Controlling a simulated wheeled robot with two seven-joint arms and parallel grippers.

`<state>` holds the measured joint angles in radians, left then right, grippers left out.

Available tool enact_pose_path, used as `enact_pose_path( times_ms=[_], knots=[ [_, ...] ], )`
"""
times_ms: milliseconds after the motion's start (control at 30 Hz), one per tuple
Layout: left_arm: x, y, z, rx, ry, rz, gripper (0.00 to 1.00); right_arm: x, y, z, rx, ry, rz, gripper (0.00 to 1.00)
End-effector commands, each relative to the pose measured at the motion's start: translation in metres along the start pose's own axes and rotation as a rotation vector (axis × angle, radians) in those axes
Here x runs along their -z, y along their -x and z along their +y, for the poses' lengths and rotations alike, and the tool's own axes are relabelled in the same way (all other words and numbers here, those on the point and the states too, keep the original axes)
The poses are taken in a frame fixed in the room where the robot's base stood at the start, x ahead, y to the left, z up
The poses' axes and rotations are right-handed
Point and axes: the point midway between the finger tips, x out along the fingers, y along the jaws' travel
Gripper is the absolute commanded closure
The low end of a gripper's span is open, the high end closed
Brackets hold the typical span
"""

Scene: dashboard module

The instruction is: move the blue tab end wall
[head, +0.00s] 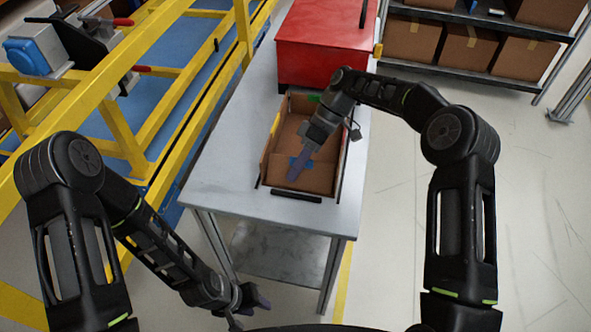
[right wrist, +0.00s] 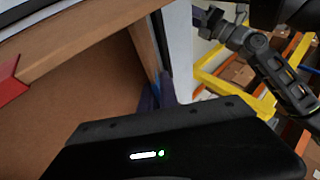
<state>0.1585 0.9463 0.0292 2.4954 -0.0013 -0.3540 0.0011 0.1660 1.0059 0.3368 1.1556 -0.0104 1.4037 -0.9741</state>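An open cardboard box (head: 286,136) lies on the grey table. A blue tab (head: 308,163) shows at its near end, on or just behind the brown near end wall (head: 316,182). My right gripper (head: 294,176) reaches down over this wall from the far right, its fingers pointing toward the near edge and partly covering the tab. In the right wrist view its purple-grey fingers (right wrist: 159,94) are close together at a box wall edge; whether they pinch it is unclear. My left gripper (head: 262,301) hangs low in front of the table, away from the box, its finger gap not readable.
The grey table (head: 222,165) has bare room left of the box. A red case (head: 322,45) stands behind it. A dark bar (head: 296,196) lies at the near end. A yellow frame (head: 120,120) stands left; shelves with cartons (head: 466,48) stand back right.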

Motion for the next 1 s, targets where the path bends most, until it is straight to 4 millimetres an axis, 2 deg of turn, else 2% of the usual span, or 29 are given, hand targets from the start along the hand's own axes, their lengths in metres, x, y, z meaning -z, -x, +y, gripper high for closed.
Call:
enact_pose_path(
  times_ms=[300,333,600,1000],
  knots=[
    [0.0000,0.0000,0.0000,0.000,0.000,0.000,0.64,0.0000,-0.0005,-0.0001,0.002,-0.001,-0.001,1.00],
    [0.0000,0.0000,0.0000,0.000,0.000,0.000,0.64,0.0000,-0.0004,-0.0002,0.002,-0.001,-0.001,0.94],
    [0.0000,0.0000,0.0000,0.000,0.000,0.000,0.64,0.0000,-0.0003,-0.0001,0.001,0.000,-0.001,0.74],
    [-0.0002,0.0041,0.0014,0.000,0.000,0.000,0.64,0.0045,0.0052,-0.0069,0.000,0.000,0.000,0.74]
  ],
)
